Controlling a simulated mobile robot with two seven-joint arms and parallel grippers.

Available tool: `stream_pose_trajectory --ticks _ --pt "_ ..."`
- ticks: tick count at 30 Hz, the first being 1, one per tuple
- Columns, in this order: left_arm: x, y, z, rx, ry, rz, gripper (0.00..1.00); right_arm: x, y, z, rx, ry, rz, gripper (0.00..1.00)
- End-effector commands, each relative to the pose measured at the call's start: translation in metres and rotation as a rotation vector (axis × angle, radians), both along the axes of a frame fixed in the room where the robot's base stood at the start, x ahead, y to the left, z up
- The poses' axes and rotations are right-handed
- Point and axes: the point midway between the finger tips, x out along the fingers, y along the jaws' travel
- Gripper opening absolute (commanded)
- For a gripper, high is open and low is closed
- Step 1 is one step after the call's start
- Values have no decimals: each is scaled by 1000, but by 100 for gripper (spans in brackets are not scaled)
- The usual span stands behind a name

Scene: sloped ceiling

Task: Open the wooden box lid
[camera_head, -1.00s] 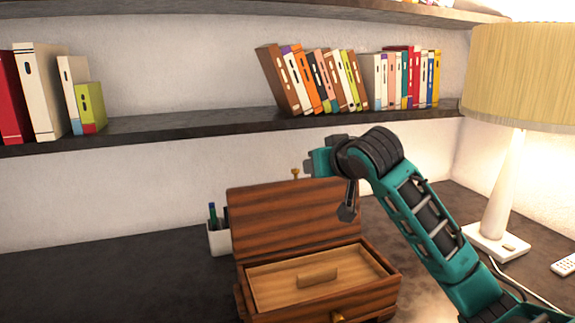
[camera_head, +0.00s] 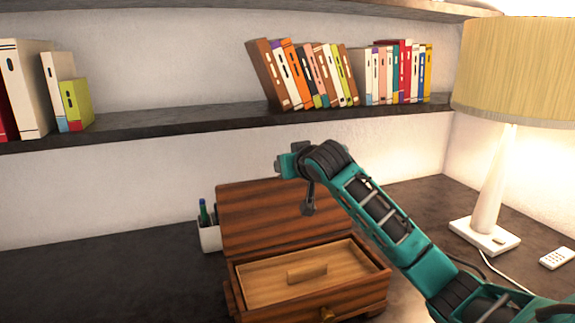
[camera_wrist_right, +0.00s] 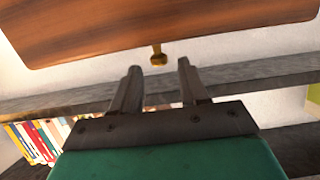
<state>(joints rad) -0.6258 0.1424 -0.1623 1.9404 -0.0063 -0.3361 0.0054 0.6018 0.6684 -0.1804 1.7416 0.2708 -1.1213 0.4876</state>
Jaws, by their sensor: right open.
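The wooden box (camera_head: 375,276) stands on the dark desk, with a pale inner panel (camera_head: 265,282) showing inside it. Its dark striped lid (camera_head: 255,215) is raised at the back, leaning up from the hinge side. My right gripper (camera_head: 288,161) is at the lid's upper edge, its fingers small and partly hidden in the head view. In the right wrist view my right gripper (camera_wrist_right: 157,70) is open and empty. The lid (camera_wrist_right: 150,22) fills the top there, and its brass knob (camera_wrist_right: 158,55) shows just beyond the gap between the fingertips. My left gripper is not in view.
A pen cup (camera_head: 209,236) stands left of the lid. A shelf (camera_head: 190,121) with several books runs above the desk. The desk's left side is clear.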

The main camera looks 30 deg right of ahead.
Motion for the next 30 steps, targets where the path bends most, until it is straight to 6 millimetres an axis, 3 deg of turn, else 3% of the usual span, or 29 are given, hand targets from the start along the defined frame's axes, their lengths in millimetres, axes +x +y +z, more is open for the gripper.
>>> stream_pose_trajectory --ticks 6,17,30 --pt "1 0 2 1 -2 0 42 16 -4 -6 1 0 -1 44" --pt "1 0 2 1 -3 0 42 20 -5 -8 0 -1 0 44" --pt "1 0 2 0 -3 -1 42 19 -5 -8 0 -1 0 3"
